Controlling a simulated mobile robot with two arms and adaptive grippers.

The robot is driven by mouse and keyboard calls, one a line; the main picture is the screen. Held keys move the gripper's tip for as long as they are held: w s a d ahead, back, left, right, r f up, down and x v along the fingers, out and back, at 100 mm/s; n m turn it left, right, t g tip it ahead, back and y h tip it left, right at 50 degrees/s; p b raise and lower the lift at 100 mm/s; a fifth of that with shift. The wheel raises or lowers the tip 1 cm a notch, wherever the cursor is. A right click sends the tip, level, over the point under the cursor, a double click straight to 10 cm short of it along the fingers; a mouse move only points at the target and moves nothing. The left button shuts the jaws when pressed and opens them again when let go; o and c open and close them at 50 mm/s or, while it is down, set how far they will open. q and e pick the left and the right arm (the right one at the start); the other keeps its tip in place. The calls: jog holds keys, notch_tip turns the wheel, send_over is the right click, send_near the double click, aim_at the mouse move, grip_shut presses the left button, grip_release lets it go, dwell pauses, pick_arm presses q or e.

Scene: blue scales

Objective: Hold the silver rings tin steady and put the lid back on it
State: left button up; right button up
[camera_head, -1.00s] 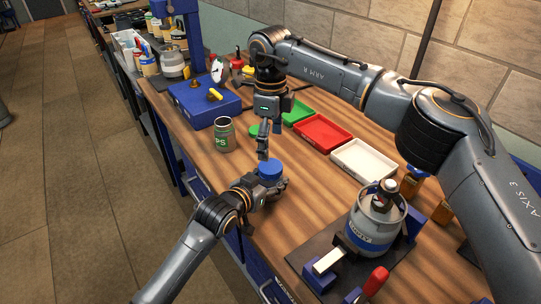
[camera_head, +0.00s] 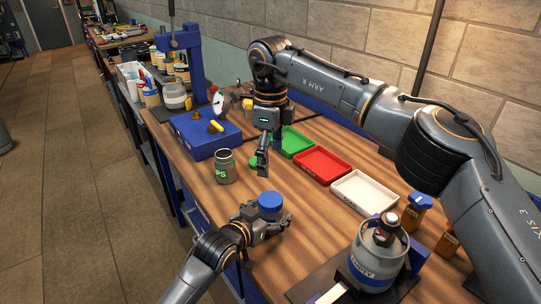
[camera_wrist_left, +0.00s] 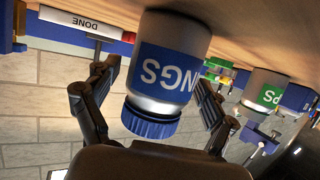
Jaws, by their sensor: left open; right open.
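The silver rings tin (camera_wrist_left: 175,38) stands upright on the bench; the left wrist view shows it upside down, with "NGS" readable on its blue label. A blue ribbed lid (camera_wrist_left: 150,122) sits on its mouth, looking level; it also shows in the head view (camera_head: 270,199). My left gripper (camera_head: 269,221) is open, its fingers either side of the tin with gaps visible in the wrist view (camera_wrist_left: 152,100). My right gripper (camera_head: 262,170) is open and empty, pointing down above and beyond the lid, clear of it.
A green-labelled jar (camera_head: 224,167) stands open beyond the tin, near a green lid (camera_head: 254,161). Green (camera_head: 292,142), red (camera_head: 321,164) and white (camera_head: 363,193) trays line the right. A grey canister (camera_head: 378,262) stands at the near right.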

pick_arm(q)
jog(key=shift+s, duration=0.1)
jog(key=v, duration=1.2)
jog(key=shift+a, duration=0.1)
